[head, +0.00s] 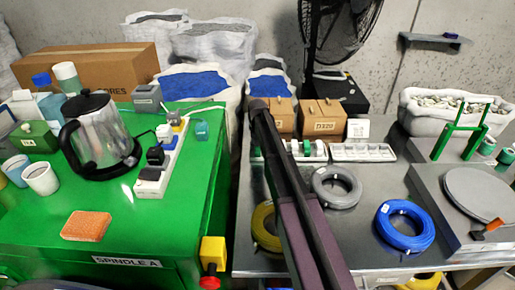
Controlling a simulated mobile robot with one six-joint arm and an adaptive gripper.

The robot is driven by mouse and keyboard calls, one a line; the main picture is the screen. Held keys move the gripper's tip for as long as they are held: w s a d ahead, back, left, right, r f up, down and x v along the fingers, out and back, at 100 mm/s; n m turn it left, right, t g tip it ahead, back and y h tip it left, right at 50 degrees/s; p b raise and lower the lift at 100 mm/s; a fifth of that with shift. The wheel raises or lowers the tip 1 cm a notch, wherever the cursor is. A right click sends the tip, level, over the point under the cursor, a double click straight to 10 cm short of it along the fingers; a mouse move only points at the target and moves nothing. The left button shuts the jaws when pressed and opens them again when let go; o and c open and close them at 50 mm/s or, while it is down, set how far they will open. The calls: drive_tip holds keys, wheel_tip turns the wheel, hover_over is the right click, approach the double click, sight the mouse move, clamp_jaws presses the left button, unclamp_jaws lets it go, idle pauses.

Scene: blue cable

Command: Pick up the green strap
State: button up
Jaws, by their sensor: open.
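A bright green strap-like loop (462,128) stands up on the right side of the metal table in the head view. It has two slanting legs and a top bar, and rises over a low grey block. My dark arm reaches up from the bottom middle, well to the left of the green loop and apart from it. No gripper fingers can be made out, so my gripper is not in view.
A blue cable coil (404,226), a grey coil (336,187) and a partly hidden yellow coil (264,227) lie on the metal table (375,170). A grey round plate (478,194) and green spools (487,146) are at right. A kettle (101,135) stands on the green cabinet (190,210).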

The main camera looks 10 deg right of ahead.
idle(0.3)
drive_tip(key=c, duration=0.5)
drive_tip(key=shift+o, duration=0.2)
drive_tip(key=shift+r, duration=0.2)
wheel_tip(320, 180, up, 10)
drive_tip(key=p, duration=1)
drive_tip(key=shift+f, duration=0.15)
drive_tip(key=shift+s, duration=0.15)
idle(0.3)
